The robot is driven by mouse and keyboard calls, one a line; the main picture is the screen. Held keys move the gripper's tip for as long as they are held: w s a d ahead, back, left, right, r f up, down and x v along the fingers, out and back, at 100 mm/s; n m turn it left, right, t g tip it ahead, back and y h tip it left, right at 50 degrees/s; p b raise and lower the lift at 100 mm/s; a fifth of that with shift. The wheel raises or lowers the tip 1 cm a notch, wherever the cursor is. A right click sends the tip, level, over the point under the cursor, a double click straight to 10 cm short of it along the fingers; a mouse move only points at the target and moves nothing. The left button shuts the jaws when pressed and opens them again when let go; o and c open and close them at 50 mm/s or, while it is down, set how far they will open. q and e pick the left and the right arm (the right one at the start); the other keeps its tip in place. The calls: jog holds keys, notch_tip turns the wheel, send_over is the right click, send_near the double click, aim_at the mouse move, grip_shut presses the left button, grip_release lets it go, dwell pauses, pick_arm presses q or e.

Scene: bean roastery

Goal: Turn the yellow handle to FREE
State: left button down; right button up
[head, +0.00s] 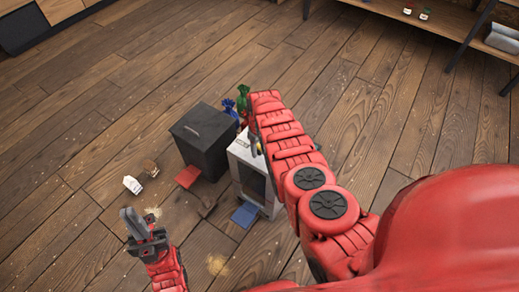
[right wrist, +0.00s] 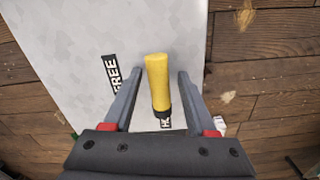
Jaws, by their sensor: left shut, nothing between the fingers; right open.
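The yellow handle (right wrist: 158,82) stands out from a pale grey panel (right wrist: 50,60) in the right wrist view, with a black collar at its lower end. A black label reading FREE (right wrist: 112,74) lies to its left. A second label (right wrist: 166,124), starting with H, shows by the collar, mostly hidden. My right gripper (right wrist: 160,73) is open, one finger on each side of the handle, with gaps visible. In the head view the pale box (head: 240,150) is partly hidden by my right arm. My left gripper (head: 145,229) is shut and empty, low on the left.
A dark box (head: 202,139) stands left of the pale box. A red flap (head: 188,176) and a blue flap (head: 245,215) lie low in front. Green and blue bags (head: 243,91) stand behind. Small white (head: 132,185) and brown items lie on the wooden floor, otherwise mostly clear at left.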

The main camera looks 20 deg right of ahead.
grip_shut()
jog(key=shift+m, duration=0.3)
jog(key=m, duration=0.3)
jog(key=shift+m, duration=0.3)
jog(key=m, duration=0.4)
jog(key=shift+m+b, duration=0.3)
jog(key=shift+b, duration=0.05)
jog(key=m, duration=0.4)
jog(key=shift+b, duration=0.4)
jog(key=m, duration=0.3)
jog(key=shift+f+m+b, duration=0.1)
jog(key=shift+m+b, duration=0.2)
jog(key=shift+b, duration=0.05)
jog(key=shift+m, duration=0.8)
